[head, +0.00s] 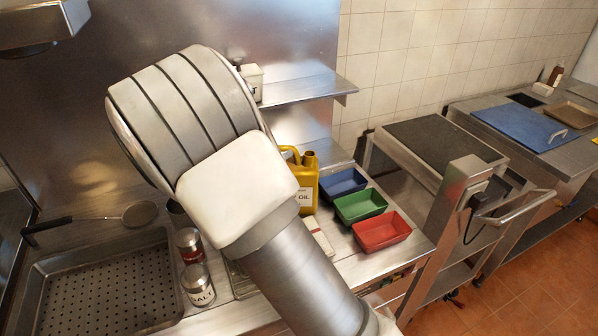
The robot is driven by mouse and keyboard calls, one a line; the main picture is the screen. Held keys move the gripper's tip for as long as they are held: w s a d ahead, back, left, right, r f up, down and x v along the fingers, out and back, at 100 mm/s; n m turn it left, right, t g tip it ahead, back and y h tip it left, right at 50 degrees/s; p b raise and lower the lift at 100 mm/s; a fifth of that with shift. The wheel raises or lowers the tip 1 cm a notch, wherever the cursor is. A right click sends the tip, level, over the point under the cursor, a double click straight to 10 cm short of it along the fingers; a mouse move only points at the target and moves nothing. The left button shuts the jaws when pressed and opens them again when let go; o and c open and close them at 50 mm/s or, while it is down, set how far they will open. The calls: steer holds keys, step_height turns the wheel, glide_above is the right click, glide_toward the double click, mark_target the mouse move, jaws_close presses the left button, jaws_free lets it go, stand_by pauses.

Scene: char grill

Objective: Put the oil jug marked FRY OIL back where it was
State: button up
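The yellow oil jug (308,182) stands upright on the steel counter, behind my arm. Its open spout and part of its handle show above my arm. Its label is partly covered, and only "OIL" and the end of the word before it can be read. My own arm fills the middle of the head view. My gripper is not in view, so I cannot see whether it touches the jug.
Blue (343,183), green (360,205) and red (381,231) bins stand right of the jug. Shakers (197,284), a perforated tray (105,290) and a skimmer (138,213) are at left. A wall shelf (305,88) hangs above the counter. A flat-topped appliance (440,145) stands further right.

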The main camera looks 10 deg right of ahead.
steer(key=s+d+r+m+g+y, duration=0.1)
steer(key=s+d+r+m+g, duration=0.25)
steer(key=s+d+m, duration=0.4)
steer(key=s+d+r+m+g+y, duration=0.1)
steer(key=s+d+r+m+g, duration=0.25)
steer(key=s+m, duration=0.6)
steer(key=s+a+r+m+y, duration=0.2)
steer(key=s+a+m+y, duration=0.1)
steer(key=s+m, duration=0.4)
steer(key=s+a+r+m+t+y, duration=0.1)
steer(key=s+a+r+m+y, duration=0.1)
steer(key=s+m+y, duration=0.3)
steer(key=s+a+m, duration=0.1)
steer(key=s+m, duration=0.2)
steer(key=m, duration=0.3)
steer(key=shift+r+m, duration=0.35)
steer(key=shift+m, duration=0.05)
